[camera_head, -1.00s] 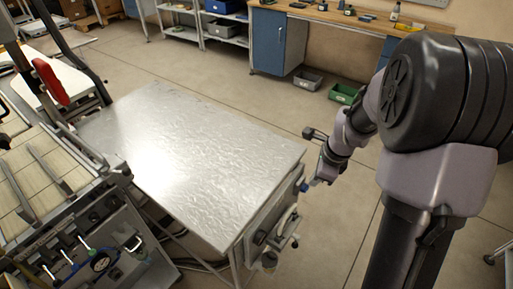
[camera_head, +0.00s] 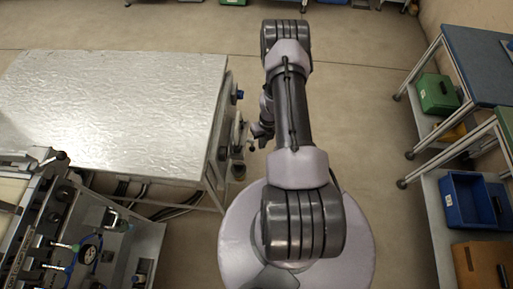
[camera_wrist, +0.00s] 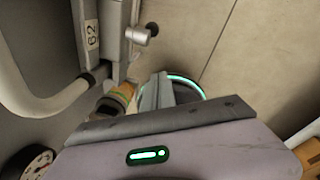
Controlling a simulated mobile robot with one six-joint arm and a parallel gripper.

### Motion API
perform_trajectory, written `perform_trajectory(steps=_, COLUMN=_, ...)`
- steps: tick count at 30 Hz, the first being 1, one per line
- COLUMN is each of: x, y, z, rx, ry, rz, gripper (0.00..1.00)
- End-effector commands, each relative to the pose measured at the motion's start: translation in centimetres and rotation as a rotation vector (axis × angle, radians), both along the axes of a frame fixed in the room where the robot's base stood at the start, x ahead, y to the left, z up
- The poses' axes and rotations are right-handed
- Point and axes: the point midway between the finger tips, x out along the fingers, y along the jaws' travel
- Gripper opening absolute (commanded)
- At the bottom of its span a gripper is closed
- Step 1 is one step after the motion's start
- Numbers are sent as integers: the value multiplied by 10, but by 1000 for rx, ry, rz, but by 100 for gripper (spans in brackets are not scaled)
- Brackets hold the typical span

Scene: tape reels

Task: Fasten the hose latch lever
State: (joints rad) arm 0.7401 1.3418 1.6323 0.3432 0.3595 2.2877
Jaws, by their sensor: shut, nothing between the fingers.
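In the wrist view, a pale curved hose or handle (camera_wrist: 40,103) runs along the grey panel at the left. A grey metal lever with a round knob (camera_wrist: 138,36) sticks out beside an upright bar carrying a number label (camera_wrist: 91,34). An orange-brown coupling (camera_wrist: 122,94) sits below it; I cannot tell exactly which part is the latch. My gripper (camera_wrist: 166,88) is shut and empty, to the right of the coupling and below the knob. In the head view, the fittings (camera_head: 238,130) are on the table's right end, and my arm hides most of my gripper.
The metal-topped table (camera_head: 120,95) fills the left. A machine with gauges and tubes (camera_head: 90,250) stands at the lower left. Shelving with a green bin (camera_head: 438,93) and a blue bin (camera_head: 470,200) is on the right. Bare floor lies between the arm and the shelving.

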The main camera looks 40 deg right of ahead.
Motion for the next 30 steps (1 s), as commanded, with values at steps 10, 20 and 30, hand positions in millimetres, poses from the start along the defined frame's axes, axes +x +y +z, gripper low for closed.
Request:
perform_trajectory(steps=10, x=-1, y=13, z=-74, rx=2, ry=2, rz=2, gripper=0)
perform_trajectory(steps=20, x=28, y=6, z=-106, rx=0, ry=-1, rz=3, gripper=0)
perform_trajectory(steps=30, x=36, y=4, z=-105, rx=0, ry=0, rz=1, gripper=0)
